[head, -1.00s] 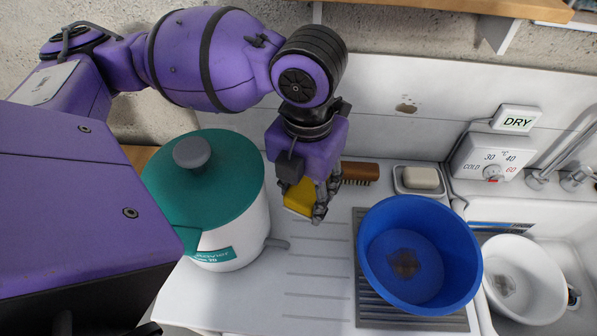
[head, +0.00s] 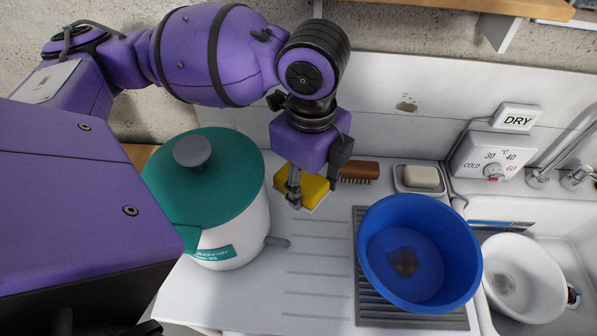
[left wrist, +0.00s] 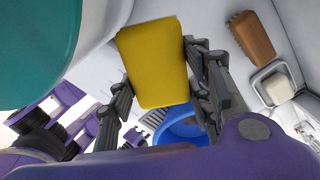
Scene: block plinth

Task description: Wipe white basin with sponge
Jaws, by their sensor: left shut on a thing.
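My left gripper (head: 300,190) is shut on a yellow sponge (head: 315,189), above the draining board between the green-lidded pot and the brush. In the left wrist view the sponge (left wrist: 155,60) sits between the two fingers. A blue basin (head: 425,215) with a brown stain inside stands on a grey ribbed mat, between my gripper and the white basin.
A white pot with a green lid (head: 215,190) stands close to the left of my gripper. A brush (head: 360,172) and a soap dish (head: 420,190) lie at the back. A tap (head: 565,155) reaches over the sink. The front draining board (head: 310,285) is clear.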

